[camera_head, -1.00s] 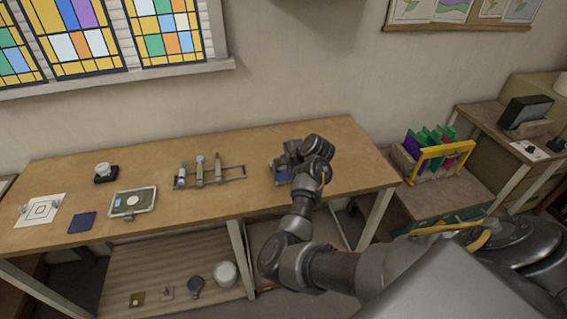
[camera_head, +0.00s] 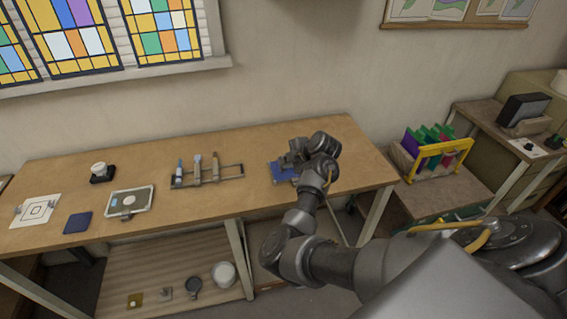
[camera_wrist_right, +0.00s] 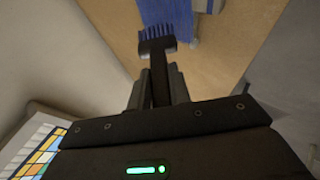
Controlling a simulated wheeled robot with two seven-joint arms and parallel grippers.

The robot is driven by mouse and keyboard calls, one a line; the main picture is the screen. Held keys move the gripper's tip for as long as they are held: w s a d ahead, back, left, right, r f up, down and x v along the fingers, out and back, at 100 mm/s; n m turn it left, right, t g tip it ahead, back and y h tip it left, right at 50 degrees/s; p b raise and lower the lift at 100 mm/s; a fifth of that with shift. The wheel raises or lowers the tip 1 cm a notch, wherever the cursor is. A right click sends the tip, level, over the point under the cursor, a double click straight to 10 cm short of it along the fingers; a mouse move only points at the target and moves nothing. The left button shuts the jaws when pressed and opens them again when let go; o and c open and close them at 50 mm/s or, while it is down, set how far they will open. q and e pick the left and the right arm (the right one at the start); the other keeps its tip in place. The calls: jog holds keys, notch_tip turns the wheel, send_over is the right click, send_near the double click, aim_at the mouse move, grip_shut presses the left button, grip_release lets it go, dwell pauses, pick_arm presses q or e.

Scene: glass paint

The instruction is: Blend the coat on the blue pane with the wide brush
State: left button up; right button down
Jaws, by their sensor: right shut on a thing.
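The blue pane (camera_head: 281,173) lies flat on the right part of the long wooden workbench, partly covered by my right gripper (camera_head: 297,155). In the right wrist view, my right gripper (camera_wrist_right: 158,88) is shut on the dark handle of the wide brush (camera_wrist_right: 157,47). The brush's bristles point toward the blue pane (camera_wrist_right: 168,14) and overlap its edge in the picture; I cannot tell if they touch it. The brush cannot be made out in the head view. My left gripper is not in view.
A rack (camera_head: 232,172) with brushes stands mid-bench. Left of it are a tray (camera_head: 148,206), a dark blue square (camera_head: 78,222), a small jar (camera_head: 101,171) and a paper sheet (camera_head: 45,201). A yellow-framed rack (camera_head: 443,149) stands right of the bench (camera_head: 240,152).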

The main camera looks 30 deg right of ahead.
jog(key=shift+s+d, duration=0.2)
jog(key=shift+d, duration=0.15)
jog(key=shift+s+d, duration=0.25)
jog(key=shift+d, duration=0.55)
jog(key=shift+s+d, duration=0.25)
jog(key=shift+d, duration=0.55)
jog(key=shift+s+d, duration=0.3)
jog(key=shift+d, duration=0.5)
jog(key=shift+s+d, duration=0.25)
jog(key=shift+d, duration=0.5)
